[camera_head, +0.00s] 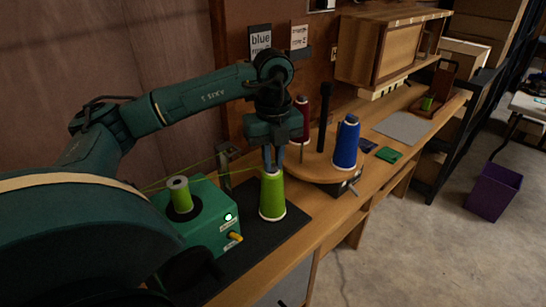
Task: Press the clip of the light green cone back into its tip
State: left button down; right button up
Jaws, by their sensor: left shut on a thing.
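The light green cone (272,197) stands upright on the dark mat, with a pale band at its base. My left gripper (273,168) points straight down over the cone, its fingers shut at the cone's tip. The fingers cover much of the tip, and the clip cannot be made out. My right gripper does not show.
A green machine (212,226) with a small green spool (180,195) stands left of the cone, thread running near it. A round wooden stand (318,165) with a blue cone (346,143) and a dark red cone (302,118) is close on the right. The dark mat (285,222) is bare in front.

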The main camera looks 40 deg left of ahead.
pick_arm(q)
jog(key=shift+f, duration=0.2)
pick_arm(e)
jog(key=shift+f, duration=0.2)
pick_arm(q)
jog(key=shift+f, duration=0.15)
jog(key=c, duration=1.4)
grip_release()
jog(key=shift+o, duration=0.2)
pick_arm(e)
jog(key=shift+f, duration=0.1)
pick_arm(q)
jog(key=shift+r, duration=0.2)
notch_tip(320, 180, up, 13)
jog(key=p, duration=0.3)
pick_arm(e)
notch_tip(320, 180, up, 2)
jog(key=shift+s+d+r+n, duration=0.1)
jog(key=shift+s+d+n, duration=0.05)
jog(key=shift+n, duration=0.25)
pick_arm(q)
jog(key=shift+f, duration=0.1)
